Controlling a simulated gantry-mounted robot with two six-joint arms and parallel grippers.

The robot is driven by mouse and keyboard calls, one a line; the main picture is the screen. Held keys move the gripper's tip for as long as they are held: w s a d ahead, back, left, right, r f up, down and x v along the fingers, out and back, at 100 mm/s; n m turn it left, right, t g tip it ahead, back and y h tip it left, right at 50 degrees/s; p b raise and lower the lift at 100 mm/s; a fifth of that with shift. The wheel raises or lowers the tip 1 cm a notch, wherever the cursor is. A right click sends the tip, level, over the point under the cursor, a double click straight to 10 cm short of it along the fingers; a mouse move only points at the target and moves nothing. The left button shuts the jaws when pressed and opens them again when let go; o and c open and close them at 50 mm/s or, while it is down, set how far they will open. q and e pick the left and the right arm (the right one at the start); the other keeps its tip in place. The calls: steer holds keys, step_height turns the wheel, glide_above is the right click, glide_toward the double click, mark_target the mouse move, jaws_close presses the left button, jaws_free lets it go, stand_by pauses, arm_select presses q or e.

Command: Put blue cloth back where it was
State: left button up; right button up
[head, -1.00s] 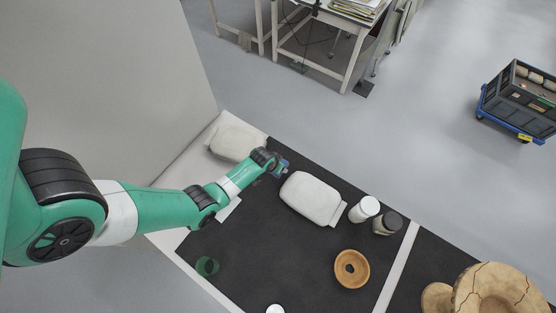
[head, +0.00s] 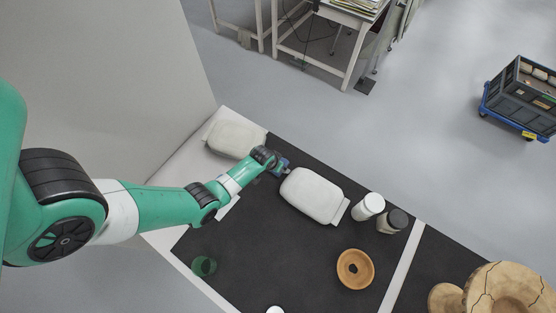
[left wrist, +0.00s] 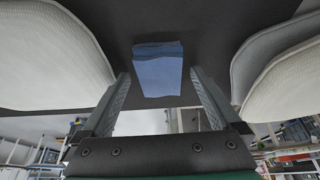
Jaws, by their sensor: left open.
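The blue cloth (left wrist: 158,72) shows in the left wrist view as a folded blue block on the dark surface. It lies between the lines of my left gripper's fingers. My left gripper (left wrist: 158,76) is open, with one finger on each side of the cloth in the picture; I cannot tell whether either touches it. In the head view my left gripper (head: 279,166) is low over the far edge of the dark mat, between two white cushions, and a small bluish patch shows at its tip. My right gripper is not in view.
White cushions (head: 236,139) (head: 312,195) lie on either side of the gripper. A white jar (head: 369,206), a dark-lidded jar (head: 392,221), a cork ring (head: 355,268) and a green cup (head: 204,266) stand on the dark mat (head: 270,250). Cracked pottery (head: 505,290) is at lower right.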

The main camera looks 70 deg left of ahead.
arm_select(q)
steer(key=shift+r, duration=0.1)
steer(key=shift+r+p, duration=0.35)
steer(key=shift+p, duration=0.1)
steer(key=p+v, duration=1.1)
steer(key=shift+r, duration=0.25)
steer(key=shift+s+d, duration=0.1)
